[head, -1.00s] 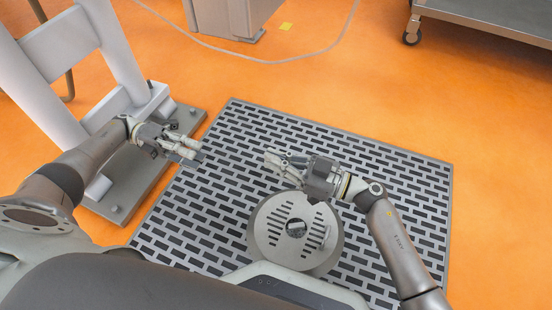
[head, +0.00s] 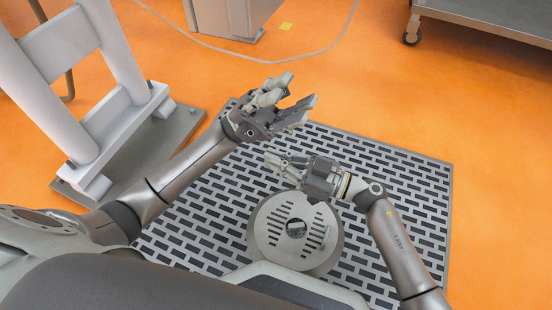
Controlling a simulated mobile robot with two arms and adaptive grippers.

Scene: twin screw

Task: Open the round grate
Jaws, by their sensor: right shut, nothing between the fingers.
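The round grate (head: 282,243) is a grey metal disc with slots and a hole in its middle. It lies flat in the slotted floor panel, low in the head view, and my own body covers part of the area just below it. My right gripper (head: 268,160) is shut and empty, above the panel just beyond the grate, pointing left. My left gripper (head: 300,92) is open and empty, with its fingers spread, raised above the panel's far edge, well away from the grate.
The slotted floor panel (head: 400,180) surrounds the grate. A white pipe frame on a grey base plate (head: 180,125) stands at the left. A grey cabinet (head: 225,15) is at the back, and a wheeled cart (head: 490,22) at the back right.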

